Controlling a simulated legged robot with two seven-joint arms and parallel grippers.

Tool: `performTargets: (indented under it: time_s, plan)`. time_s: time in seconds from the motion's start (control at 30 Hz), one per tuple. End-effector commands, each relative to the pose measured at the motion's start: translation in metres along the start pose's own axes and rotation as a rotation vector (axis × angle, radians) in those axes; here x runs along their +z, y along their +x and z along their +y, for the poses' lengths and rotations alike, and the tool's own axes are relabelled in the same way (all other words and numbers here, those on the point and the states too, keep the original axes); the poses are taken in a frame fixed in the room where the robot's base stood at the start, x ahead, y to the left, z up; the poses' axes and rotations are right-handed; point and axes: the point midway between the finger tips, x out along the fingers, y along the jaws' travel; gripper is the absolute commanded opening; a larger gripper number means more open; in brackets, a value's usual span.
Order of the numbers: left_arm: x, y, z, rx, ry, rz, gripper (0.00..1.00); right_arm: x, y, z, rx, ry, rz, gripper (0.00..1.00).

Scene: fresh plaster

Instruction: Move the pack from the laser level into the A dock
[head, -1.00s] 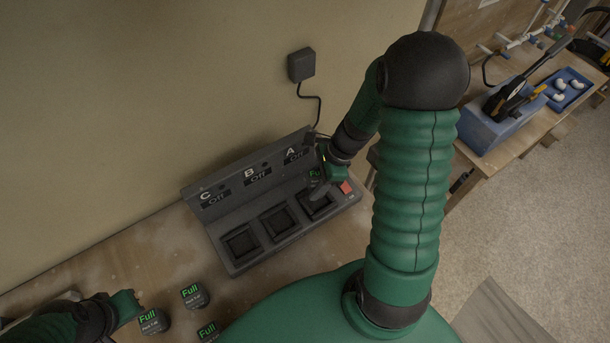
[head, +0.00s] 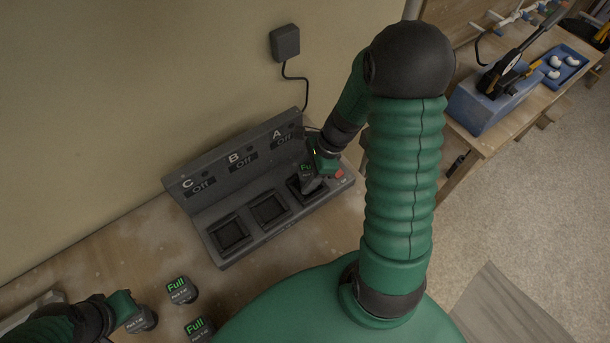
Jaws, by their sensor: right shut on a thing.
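The dock station (head: 268,238) is a dark grey unit by the wall with three square bays under the letters C, B and A, each with an "Off" display. The A dock (head: 293,190) is the rightmost bay. My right gripper (head: 318,166) is shut on a dark pack (head: 308,178) whose green "Full" display partly shows. The pack is upright at the A dock; I cannot tell whether it is seated or just above. My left gripper (head: 130,303) is beside a pack (head: 143,321) at the lower left; its fingers are unclear. I cannot identify the laser level.
Two more packs reading "Full" stand on the bench (head: 120,250), one farther back (head: 181,290) and one nearer (head: 199,329). A black adapter (head: 285,43) hangs on the wall with a cord to the station. A side table with a blue tray (head: 562,68) stands at the right.

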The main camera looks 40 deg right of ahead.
Motion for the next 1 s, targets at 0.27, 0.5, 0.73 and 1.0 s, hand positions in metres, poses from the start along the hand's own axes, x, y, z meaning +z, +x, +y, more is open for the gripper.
performTargets:
  time_s: [0.27,0.5,0.73,1.0]
  plan:
    - [-0.0007,-0.0027,0.0000,0.000,0.000,0.000,0.00,0.0054,0.0008,0.0029,-0.002,-0.001,0.001,0.00]
    - [-0.0005,-0.0023,-0.0001,0.000,0.000,0.000,0.00,0.0042,0.0012,0.0023,-0.001,-0.001,-0.001,0.00]
    - [-0.0005,-0.0024,0.0000,0.000,0.000,0.000,0.00,0.0041,0.0012,0.0022,0.000,-0.001,-0.001,0.00]
    - [-0.0011,-0.0048,0.0000,0.000,0.000,0.000,0.00,0.0008,-0.0006,0.0017,-0.001,-0.001,0.000,0.00]
